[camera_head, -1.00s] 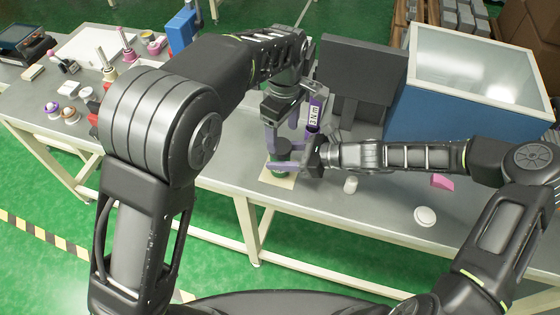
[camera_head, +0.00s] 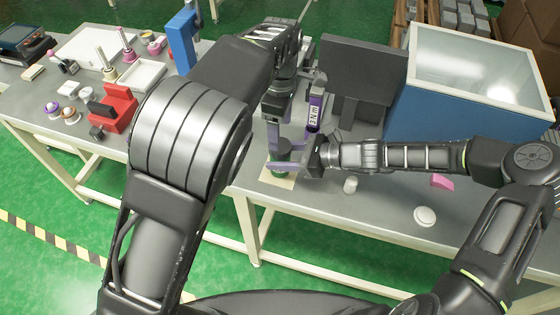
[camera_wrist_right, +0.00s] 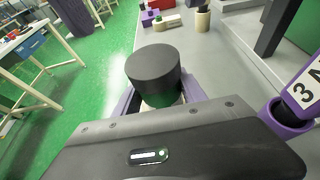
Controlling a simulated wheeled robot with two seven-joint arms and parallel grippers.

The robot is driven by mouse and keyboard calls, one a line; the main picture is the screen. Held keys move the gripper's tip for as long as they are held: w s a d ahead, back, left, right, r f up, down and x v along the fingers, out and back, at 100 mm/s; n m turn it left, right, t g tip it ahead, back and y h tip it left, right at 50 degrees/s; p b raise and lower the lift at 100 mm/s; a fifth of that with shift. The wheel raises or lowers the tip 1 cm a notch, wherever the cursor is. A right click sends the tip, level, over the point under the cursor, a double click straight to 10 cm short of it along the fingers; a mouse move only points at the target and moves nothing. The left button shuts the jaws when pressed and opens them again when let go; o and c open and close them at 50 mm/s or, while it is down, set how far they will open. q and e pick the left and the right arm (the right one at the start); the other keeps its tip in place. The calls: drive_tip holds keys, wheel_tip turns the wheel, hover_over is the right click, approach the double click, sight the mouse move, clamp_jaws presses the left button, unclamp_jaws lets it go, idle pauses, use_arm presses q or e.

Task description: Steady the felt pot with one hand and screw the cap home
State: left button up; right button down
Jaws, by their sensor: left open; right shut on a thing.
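The green felt pot (camera_wrist_right: 168,98) stands on a pale square mat (camera_head: 284,182). Its dark round cap (camera_wrist_right: 154,66) sits on top; I cannot tell how tightly it is seated. My right gripper (camera_head: 283,165) is shut on the pot, with its purple fingers at the pot's sides in the right wrist view (camera_wrist_right: 160,103). My left gripper (camera_head: 288,136) points down over the cap in the head view, open. Its exact gap to the cap is hard to tell.
A driver marked 3 Nm (camera_head: 313,115) stands in a purple holder close beside the left gripper. A dark box-like stand (camera_head: 365,75) and a blue bin (camera_head: 430,115) are behind. A white round piece (camera_head: 425,216) lies at right. A red fixture (camera_head: 118,108) is at left.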

use_arm(q)
wheel_tip(320, 180, down, 6)
drive_tip(key=shift+f, duration=0.1)
drive_tip(key=shift+c, duration=0.4)
drive_tip(key=c, duration=1.4)
drive_tip(key=o, duration=1.6)
drive_tip(key=shift+c, duration=0.2)
drive_tip(key=shift+r, duration=0.2)
drive_tip(key=shift+r, duration=2.15)
